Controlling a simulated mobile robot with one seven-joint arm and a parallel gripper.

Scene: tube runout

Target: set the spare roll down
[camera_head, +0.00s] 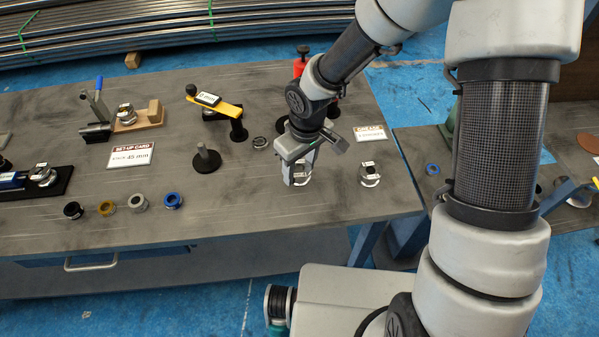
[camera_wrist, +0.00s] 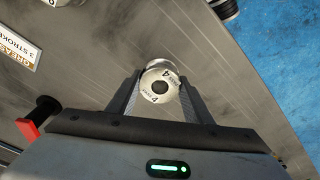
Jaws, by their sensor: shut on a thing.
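My gripper (camera_head: 300,178) points down over the front right part of the grey bench (camera_head: 255,205). It is shut on a silver metal roll (camera_head: 303,175), whose pale round face carries a "4" and small print. In the wrist view the roll (camera_wrist: 160,86) sits between the two fingers (camera_wrist: 160,98), one on each side. I cannot tell whether its underside touches the bench or hangs just above it. A similar silver roll (camera_head: 370,176) stands on the bench to the right, apart from my gripper; its edge shows at the top of the wrist view.
A grease card (camera_head: 370,133) lies behind the second roll. Black, brown, grey and blue rings (camera_head: 107,208) line the front left. A grey post on a disc (camera_head: 206,160) and a yellow-armed fixture (camera_head: 215,106) stand left of my gripper. Bare bench lies between the blue ring and my gripper.

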